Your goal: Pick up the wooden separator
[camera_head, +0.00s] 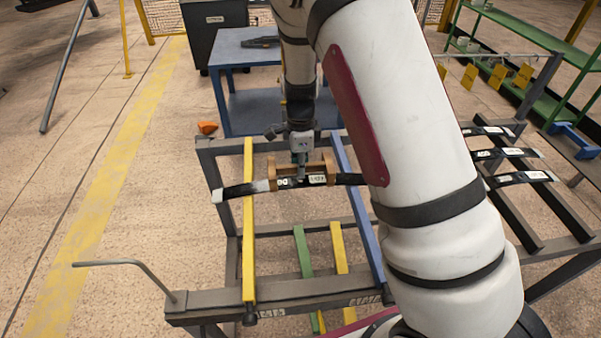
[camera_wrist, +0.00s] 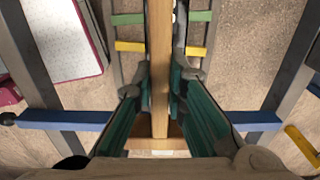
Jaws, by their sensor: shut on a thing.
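The wooden separator (camera_head: 318,167) is a light brown bar with blocks at its ends. In the head view it is at the black leaf spring (camera_head: 236,190) with white labels, over the near rack. I cannot tell whether the separator touches the spring. My gripper (camera_head: 301,172) points down at the middle of the separator. In the wrist view the wooden bar (camera_wrist: 161,60) runs between the green fingers of my gripper (camera_wrist: 160,95), which is shut on it. The fingers hide part of the separator.
The spring lies across a yellow rail (camera_head: 249,230) and a blue rail (camera_head: 352,205) of the rack. More springs (camera_head: 519,179) lie on a rack at right. A blue table (camera_head: 243,56) stands behind. A bent grey rod (camera_head: 125,263) sticks out at front left.

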